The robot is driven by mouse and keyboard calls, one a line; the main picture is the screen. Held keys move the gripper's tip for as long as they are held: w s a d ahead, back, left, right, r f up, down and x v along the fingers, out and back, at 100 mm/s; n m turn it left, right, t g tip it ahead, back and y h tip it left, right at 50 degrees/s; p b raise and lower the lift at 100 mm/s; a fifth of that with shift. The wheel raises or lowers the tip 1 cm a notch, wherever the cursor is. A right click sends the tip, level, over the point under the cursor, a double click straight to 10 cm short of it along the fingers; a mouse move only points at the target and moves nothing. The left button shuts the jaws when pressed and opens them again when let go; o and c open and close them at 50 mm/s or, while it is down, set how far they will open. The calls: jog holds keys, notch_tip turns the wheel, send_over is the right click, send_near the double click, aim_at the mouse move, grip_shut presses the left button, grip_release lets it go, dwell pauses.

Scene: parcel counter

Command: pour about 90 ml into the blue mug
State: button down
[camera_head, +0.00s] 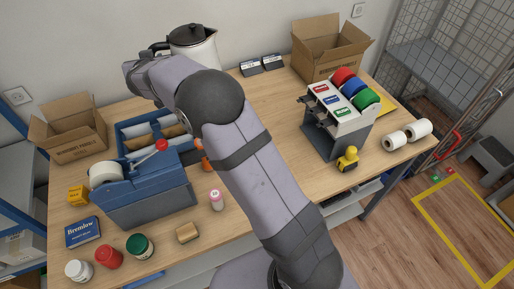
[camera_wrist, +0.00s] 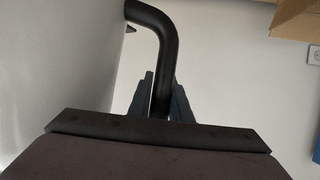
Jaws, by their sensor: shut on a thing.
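A pale kettle or jug (camera_head: 203,50) with a black lid stands out at the back of the counter in the head view, partly covered by my arm. Its black curved handle (camera_wrist: 152,22) fills the upper middle of the wrist view. My gripper (camera_wrist: 161,92) is shut on this handle, with a dark blue finger on each side. In the head view the fingers are hidden behind my arm. I cannot tell whether the kettle touches the counter or how far it tilts. I see no blue mug in either view; my arm hides part of the counter.
Several jars, including a green-lidded jar (camera_head: 140,246), line the front left edge. A roll dispenser (camera_head: 340,130) and another carton (camera_head: 326,50) stand at right. Bare counter (camera_head: 285,115) lies right of my arm.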

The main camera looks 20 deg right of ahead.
jog(key=s+a+m+h+p, duration=0.1)
jog(key=s+m+h+p, duration=0.1)
jog(key=s, duration=0.3)
jog(key=s+a+m+g+h+p, duration=0.1)
jog(key=s+a+m+h+p, duration=0.1)
jog(key=s+p, duration=0.2)
jog(key=shift+s+f, duration=0.35)
jog(key=shift+s, duration=0.4)
jog(key=shift+d, duration=0.1)
